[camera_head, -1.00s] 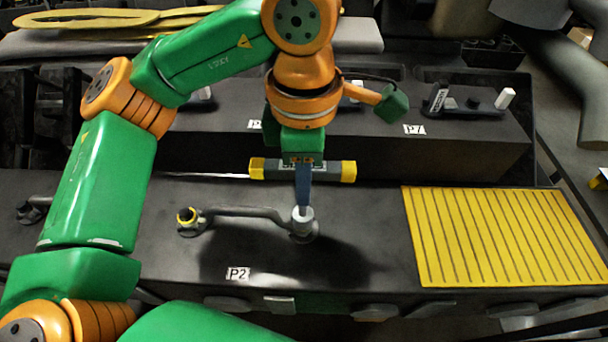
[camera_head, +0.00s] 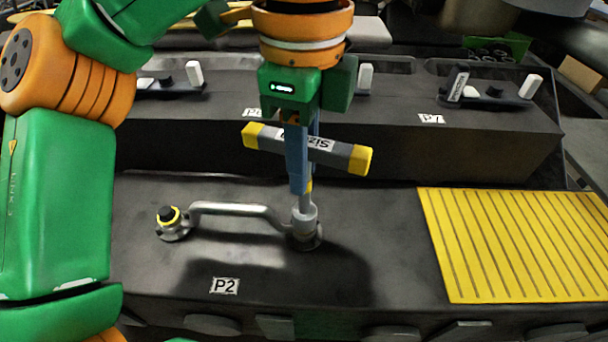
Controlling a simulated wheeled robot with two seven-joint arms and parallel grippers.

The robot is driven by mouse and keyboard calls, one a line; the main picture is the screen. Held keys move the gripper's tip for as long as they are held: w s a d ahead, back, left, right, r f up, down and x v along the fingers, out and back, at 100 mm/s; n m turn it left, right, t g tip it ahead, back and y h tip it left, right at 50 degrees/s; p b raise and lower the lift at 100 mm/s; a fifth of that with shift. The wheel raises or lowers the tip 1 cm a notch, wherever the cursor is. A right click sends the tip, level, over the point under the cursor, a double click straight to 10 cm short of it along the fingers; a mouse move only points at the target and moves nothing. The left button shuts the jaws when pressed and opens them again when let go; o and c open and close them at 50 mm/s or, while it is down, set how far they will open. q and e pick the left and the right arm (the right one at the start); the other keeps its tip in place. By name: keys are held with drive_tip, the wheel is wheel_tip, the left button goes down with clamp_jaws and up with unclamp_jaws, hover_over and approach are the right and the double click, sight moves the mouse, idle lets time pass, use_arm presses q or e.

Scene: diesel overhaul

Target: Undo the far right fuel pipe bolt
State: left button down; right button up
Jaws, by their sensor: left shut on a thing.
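The fuel pipe (camera_head: 240,209) is a bent grey tube lying on the dark engine block above the P2 label (camera_head: 224,286). Its left end has a dark bolt with a yellow ring (camera_head: 168,216). Its right end flange (camera_head: 306,240) sits under the socket of a T-handled tool. The tool has a dark crossbar with yellow ends (camera_head: 309,148) and a grey socket (camera_head: 304,216) pointing down. My left gripper (camera_head: 299,185) points down, shut on the tool shaft. The right bolt is hidden under the socket. My right gripper is not in view.
A yellow ribbed mat (camera_head: 520,245) lies on the block at the right. Behind is a raised dark ledge with injector-like parts with white ends (camera_head: 530,86). The block top between the pipe and the mat is clear.

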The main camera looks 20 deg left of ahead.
use_arm(q)
drive_tip(key=shift+n, duration=0.4)
drive_tip(key=shift+r+p, duration=0.95)
drive_tip(key=shift+p, duration=0.05)
drive_tip(key=m+p, duration=0.1)
drive_tip(key=m, duration=0.2)
drive_tip(key=m+p, duration=0.1)
drive_tip(key=m, duration=0.4)
drive_tip(key=shift+m+p, duration=0.3)
drive_tip(key=shift+m, duration=0.1)
drive_tip(key=m+p, duration=0.1)
drive_tip(key=m, duration=0.3)
drive_tip(key=shift+d, duration=0.1)
drive_tip(key=m+p, duration=0.1)
drive_tip(key=m, duration=0.2)
drive_tip(key=shift+m, duration=0.4)
drive_tip(key=m+p, duration=0.1)
drive_tip(key=m, duration=0.2)
drive_tip(key=shift+m, duration=0.3)
drive_tip(key=m+p, duration=0.1)
drive_tip(key=m, duration=0.2)
drive_tip(key=shift+d+m, duration=0.1)
drive_tip(key=shift+m, duration=0.2)
drive_tip(key=m+p, duration=0.1)
drive_tip(key=m, duration=0.2)
drive_tip(key=shift+m, duration=0.4)
drive_tip(key=m+p, duration=0.1)
drive_tip(key=m, duration=0.3)
drive_tip(key=shift+f+m, duration=0.1)
drive_tip(key=shift+m, duration=0.8)
